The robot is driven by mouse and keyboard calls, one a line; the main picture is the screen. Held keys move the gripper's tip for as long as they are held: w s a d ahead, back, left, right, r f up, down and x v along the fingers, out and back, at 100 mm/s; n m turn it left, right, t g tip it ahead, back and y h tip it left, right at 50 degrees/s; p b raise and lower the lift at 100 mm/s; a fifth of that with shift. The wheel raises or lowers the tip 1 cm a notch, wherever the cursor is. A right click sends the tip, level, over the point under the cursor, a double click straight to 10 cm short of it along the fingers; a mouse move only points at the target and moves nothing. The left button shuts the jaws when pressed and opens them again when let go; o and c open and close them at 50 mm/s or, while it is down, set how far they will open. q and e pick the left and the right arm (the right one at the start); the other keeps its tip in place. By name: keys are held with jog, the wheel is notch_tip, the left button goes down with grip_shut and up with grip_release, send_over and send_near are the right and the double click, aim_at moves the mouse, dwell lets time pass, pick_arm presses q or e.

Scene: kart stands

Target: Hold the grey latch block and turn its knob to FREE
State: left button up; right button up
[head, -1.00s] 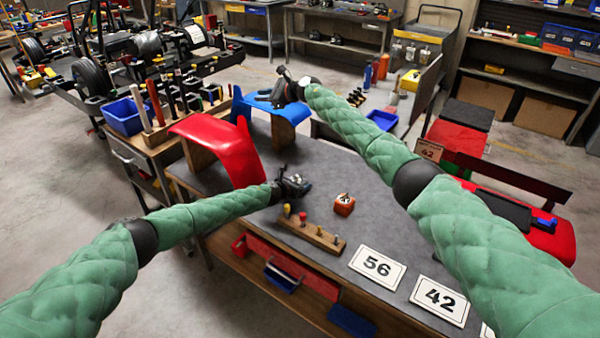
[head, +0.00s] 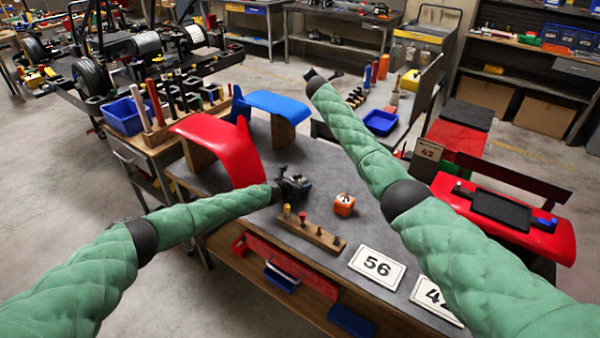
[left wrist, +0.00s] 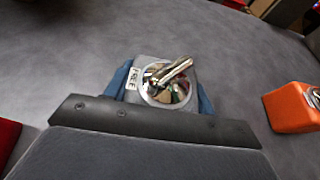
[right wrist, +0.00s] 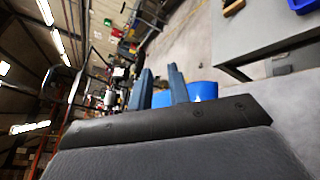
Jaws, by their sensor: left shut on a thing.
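The grey latch block (left wrist: 150,68) sits between the blue fingers of my left gripper (left wrist: 164,76) in the left wrist view. Its round chrome knob (left wrist: 166,92) has a bar handle pointing up and to the right, away from the white FREE label (left wrist: 135,77) on the left side. In the head view my left gripper (head: 296,187) is low at the grey table and shut on the block, which is mostly hidden there. My right gripper (right wrist: 160,68) has its two fingers apart with nothing between them, out past the table's far side.
An orange block (head: 344,204) with a dial stands right of my left gripper. A wooden rack (head: 312,234) with several coloured pegs is in front. Number cards (head: 377,266) lie at the front right. Red (head: 220,145) and blue (head: 270,105) curved panels stand behind.

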notch_tip(320, 180, down, 7)
jog(key=s+d+m+g, duration=0.3)
jog(key=m+g, duration=0.1)
jog(key=m+g+y, duration=0.3)
jog(key=g+y, duration=0.2)
jog(key=g, duration=0.7)
send_near(298, 175)
jog(key=x, duration=0.8)
jog(key=shift+w+f, duration=0.1)
jog(key=shift+f, duration=0.05)
jog(key=shift+n, duration=0.3)
jog(key=shift+c, duration=0.2)
grip_shut()
